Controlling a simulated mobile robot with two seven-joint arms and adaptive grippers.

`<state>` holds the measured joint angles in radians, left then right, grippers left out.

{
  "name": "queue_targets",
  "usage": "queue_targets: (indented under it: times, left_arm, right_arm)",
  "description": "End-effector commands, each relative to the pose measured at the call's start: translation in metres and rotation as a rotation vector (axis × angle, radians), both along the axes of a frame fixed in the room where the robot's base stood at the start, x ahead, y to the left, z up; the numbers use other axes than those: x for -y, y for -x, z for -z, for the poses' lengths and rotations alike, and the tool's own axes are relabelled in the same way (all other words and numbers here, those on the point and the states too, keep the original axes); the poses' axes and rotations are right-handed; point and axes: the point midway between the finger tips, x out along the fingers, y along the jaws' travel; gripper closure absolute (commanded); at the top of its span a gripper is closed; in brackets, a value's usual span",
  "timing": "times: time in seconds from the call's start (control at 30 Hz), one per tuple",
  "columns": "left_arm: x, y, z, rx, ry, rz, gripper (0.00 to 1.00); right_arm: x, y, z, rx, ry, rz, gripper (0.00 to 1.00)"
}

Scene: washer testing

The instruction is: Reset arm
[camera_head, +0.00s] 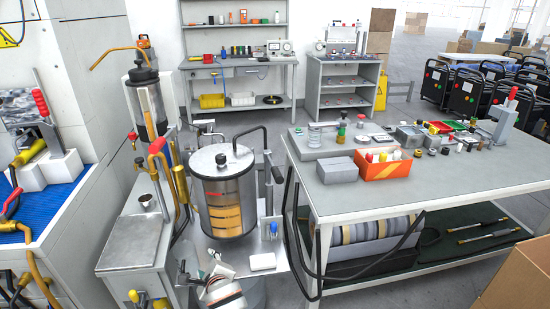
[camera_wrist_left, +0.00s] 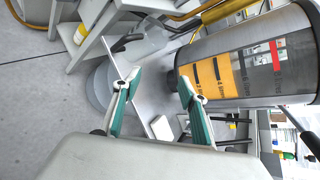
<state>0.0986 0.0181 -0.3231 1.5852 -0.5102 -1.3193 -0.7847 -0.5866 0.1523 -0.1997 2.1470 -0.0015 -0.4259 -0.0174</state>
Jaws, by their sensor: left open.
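My left gripper (camera_head: 204,268) is low in the head view, just below the large steel tank (camera_head: 222,190). In the left wrist view its two teal-and-grey fingers (camera_wrist_left: 156,88) stand apart, with nothing held between them. The tank with its yellow-orange window strips shows at the upper right of the wrist view (camera_wrist_left: 245,70). A small white block (camera_head: 263,262) lies on the metal shelf to the right of the gripper in the head view. My right gripper is not in view.
A grey workbench (camera_head: 440,185) stands at right, bearing an orange bin (camera_head: 384,166) and several small parts. A metal stand (camera_head: 138,240) with yellow-handled pipes is at left of the tank. Black hoses hang by the bench's left edge. Shelves stand at the back.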

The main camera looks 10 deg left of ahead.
Motion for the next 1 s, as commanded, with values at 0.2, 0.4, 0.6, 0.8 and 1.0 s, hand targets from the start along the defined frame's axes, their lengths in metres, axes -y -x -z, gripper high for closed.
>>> queue_targets:
  times: [0.2, 0.4, 0.6, 0.8, 1.0]
  left_arm:
    - [0.027, 0.054, 0.061, 0.060, 0.344, -0.026, 0.57]
    - [0.073, 0.142, 0.104, 0.163, 0.922, -0.173, 0.57]
    - [0.101, 0.214, 0.098, 0.253, 1.412, -0.389, 0.57]
    - [0.108, 0.245, 0.082, 0.306, 1.658, -0.524, 0.57]
    - [0.109, 0.248, 0.079, 0.316, 1.698, -0.545, 0.57]
  right_arm:
    - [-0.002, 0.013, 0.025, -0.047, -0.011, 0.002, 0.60]
    - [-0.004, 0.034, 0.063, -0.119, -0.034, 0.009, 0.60]
    - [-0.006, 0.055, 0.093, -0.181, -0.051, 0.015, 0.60]
    - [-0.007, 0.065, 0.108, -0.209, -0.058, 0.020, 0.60]
    - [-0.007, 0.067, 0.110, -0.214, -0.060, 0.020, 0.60]
